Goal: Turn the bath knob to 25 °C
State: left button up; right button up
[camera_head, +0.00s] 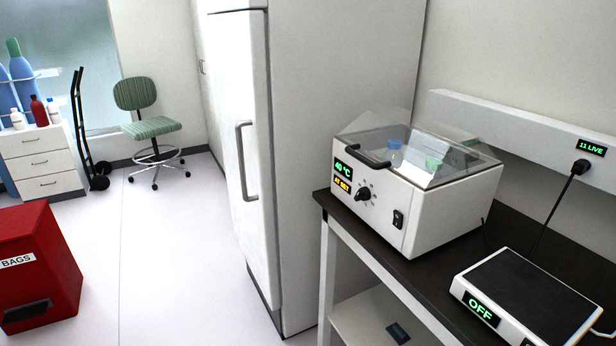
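The water bath (446,204) is a white box with a clear lid, standing on the dark bench at the right. Its black knob (363,193) is on the front panel, with dots around it. The green display (344,167) above left of the knob reads 40 °C, and an orange display (342,184) below it reads AT SET. A rocker switch (398,219) is at the panel's right. Containers with blue and green caps show through the lid, which looks closed. Neither of my grippers is in view.
A balance-like device (528,297) reading OFF sits on the bench (411,271) right of the bath. A tall white cabinet (237,130) stands left of the bench. A red BAGS bin (38,262) is at lower left. The floor (170,260) between bin and cabinet is clear.

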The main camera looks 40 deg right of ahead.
aim_at(364, 194)
jog(key=i+z, duration=0.45)
jog(key=i+j+z, duration=0.25)
jog(key=z, duration=0.15)
jog(key=i+j+z, duration=0.3)
jog(key=z, duration=0.15)
jog(key=i, duration=0.05)
